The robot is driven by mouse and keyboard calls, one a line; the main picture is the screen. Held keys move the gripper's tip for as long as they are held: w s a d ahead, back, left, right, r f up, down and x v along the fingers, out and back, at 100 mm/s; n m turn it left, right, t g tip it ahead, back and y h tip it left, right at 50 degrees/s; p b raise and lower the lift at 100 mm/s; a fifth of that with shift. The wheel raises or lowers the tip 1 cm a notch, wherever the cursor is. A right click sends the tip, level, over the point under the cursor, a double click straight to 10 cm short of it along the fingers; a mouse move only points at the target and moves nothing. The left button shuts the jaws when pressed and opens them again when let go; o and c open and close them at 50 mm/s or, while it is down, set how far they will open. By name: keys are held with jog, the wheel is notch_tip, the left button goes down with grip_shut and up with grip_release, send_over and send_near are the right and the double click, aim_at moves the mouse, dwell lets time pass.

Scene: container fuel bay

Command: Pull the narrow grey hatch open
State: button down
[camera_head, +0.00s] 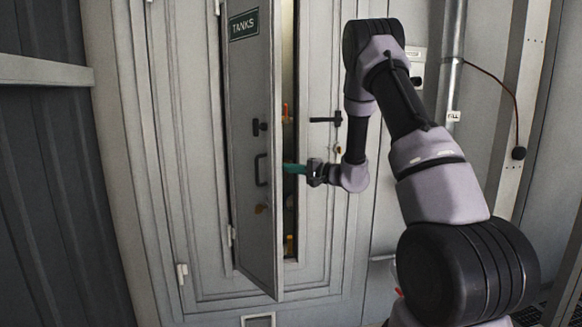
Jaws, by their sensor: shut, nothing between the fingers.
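The narrow grey hatch (250,130) carries a dark green TANKS sign (244,25). It is hinged on its left side and stands partly open, its right edge swung out from the frame. My gripper (290,168) is shut and empty. Its teal fingers reach left into the gap at the hatch's right edge, at about handle height. I cannot tell whether they touch the hatch's inner side.
Through the gap an orange-red part (286,114) and a yellow item (290,245) show inside. A black lever handle (326,119) sits on the panel to the right. A vertical pipe (453,60) with a FILL tag runs farther right. The space left of the hatch is clear.

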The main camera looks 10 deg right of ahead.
jog(key=s+a, duration=0.2)
jog(key=a, duration=0.1)
jog(key=s+a, duration=0.2)
jog(key=a, duration=0.2)
jog(key=s+a, duration=0.2)
jog(key=a, duration=0.1)
jog(key=shift+s+a, duration=0.55)
jog(key=shift+a, duration=0.35)
